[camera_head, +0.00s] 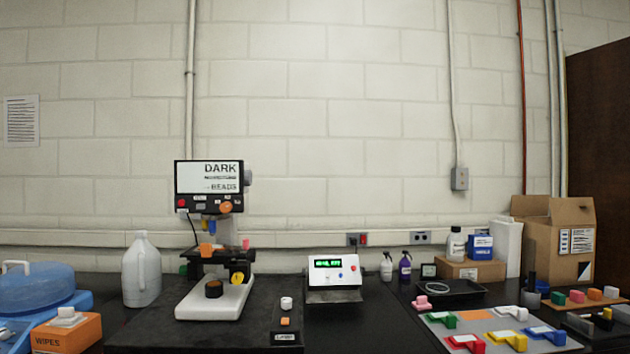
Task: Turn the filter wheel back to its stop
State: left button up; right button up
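A microscope-like instrument stands left of centre on the black bench, with a white base (215,304) and a dark head. Its screen (207,178) reads "DARK" and "BEADS". An orange knob (226,207) sits on the head's lower front, beside a red button (182,203). An orange block (207,251) and a yellow knob (237,278) are at the stage. I cannot tell which of these is the filter wheel, or its turned position. Neither of my grippers is in view.
A white control box (335,270) with a green display stands right of the instrument. A small black panel (286,325) with a white knob lies between them. A white jug (141,271) stands close left. A grey board (492,332) with coloured parts lies at right. Bench front centre is clear.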

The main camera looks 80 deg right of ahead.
aim_at(248, 178)
jog(key=z, duration=2.05)
jog(key=i+u, duration=0.15)
jog(key=i, duration=0.25)
